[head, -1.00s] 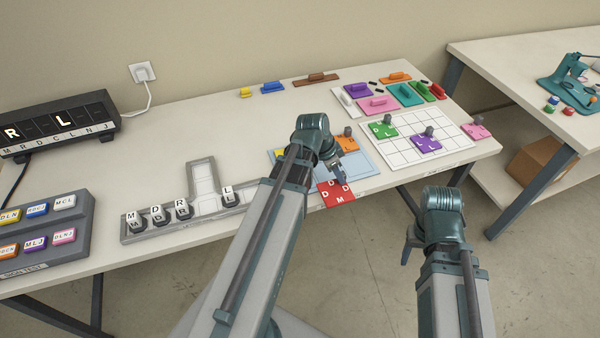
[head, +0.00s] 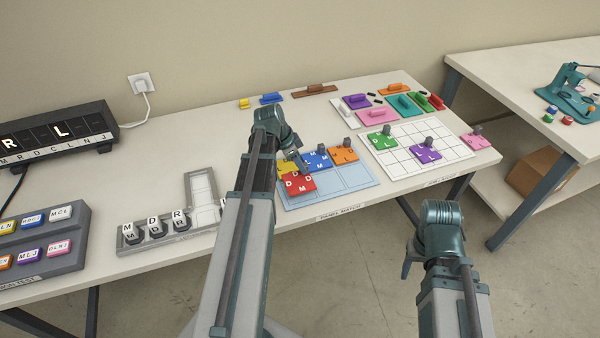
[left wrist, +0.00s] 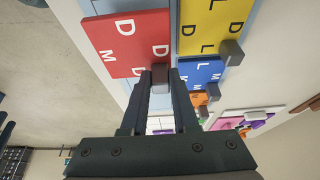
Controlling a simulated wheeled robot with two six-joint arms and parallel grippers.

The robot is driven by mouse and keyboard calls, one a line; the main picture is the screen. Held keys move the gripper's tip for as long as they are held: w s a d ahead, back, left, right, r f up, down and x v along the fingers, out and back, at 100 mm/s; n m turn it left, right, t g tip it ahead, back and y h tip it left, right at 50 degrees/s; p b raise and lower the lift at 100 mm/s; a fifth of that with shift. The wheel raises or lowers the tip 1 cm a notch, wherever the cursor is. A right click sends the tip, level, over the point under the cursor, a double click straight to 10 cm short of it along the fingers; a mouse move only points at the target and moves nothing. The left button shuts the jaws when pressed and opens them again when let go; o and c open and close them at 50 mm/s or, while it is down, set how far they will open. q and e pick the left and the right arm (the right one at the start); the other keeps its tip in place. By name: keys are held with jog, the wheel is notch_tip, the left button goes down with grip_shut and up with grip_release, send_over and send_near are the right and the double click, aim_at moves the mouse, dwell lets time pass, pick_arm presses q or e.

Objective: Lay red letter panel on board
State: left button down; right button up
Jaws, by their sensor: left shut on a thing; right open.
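The red letter panel (head: 299,183) has white letters D, D and M. My left gripper (head: 296,162) is shut on its grey knob, which shows between the fingers in the left wrist view (left wrist: 160,76). The panel is over the left part of the light blue board (head: 345,181); I cannot tell whether it touches the board. A yellow panel (head: 286,167), a blue panel (head: 318,159) and an orange panel (head: 343,155) lie along the board's back row. My right gripper (head: 407,252) is open and empty, in front of the table.
A white grid board (head: 455,149) with green and purple panels lies to the right. A grey tray with letter pegs (head: 133,244) is at the left. The board's front row is bare in the middle and right.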

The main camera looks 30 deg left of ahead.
aim_at(300, 173)
pick_arm(q)
jog(key=shift+f+b, duration=1.75)
jog(key=shift+f, duration=0.05)
jog(key=shift+f, duration=0.15)
jog(key=c, duration=0.7)
grip_release()
jog(key=shift+a+r+p, duration=0.1)
jog(key=shift+r+p, duration=0.35)
jog(key=shift+r, duration=0.1)
jog(key=p+v, duration=1)
jog(key=v, duration=0.1)
jog(key=shift+s+r, duration=0.1)
jog(key=shift+s, duration=0.05)
